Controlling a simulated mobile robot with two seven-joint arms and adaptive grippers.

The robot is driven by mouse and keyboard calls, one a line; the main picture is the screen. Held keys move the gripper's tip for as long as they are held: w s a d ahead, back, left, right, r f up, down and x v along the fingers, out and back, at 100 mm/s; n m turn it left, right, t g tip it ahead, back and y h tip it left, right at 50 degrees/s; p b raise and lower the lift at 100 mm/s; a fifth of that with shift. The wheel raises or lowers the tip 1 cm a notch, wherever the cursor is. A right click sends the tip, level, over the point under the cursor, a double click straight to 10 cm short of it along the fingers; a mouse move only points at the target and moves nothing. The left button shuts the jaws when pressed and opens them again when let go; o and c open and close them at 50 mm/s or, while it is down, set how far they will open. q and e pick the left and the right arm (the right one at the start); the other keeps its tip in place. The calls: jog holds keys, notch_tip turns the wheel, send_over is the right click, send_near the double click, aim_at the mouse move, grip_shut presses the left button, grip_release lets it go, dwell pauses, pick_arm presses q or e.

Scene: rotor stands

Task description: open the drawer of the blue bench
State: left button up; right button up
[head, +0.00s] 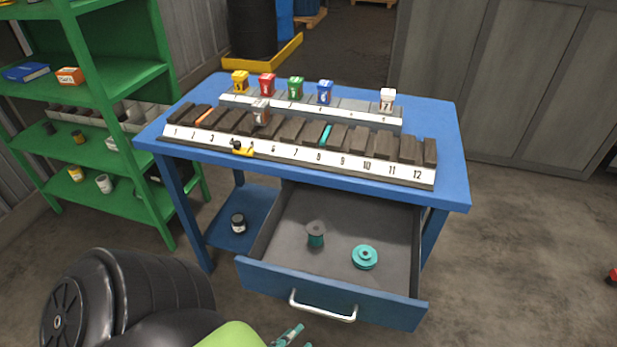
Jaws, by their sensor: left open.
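The blue bench (452,150) stands in the middle of the view. Its drawer (330,291) is pulled out toward me, with a grey inside and a silver bar handle (322,308) on the blue front. My right gripper is out of view.
On the bench top are a numbered rack (300,155) with dark blocks and a rear rack with small coloured bins. A black jar (238,223) sits on the bench's lower shelf. A green shelf unit (130,80) stands at left. The floor at right is mostly clear.

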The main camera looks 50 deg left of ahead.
pick_arm(q)
jog(key=shift+v, duration=1.3)
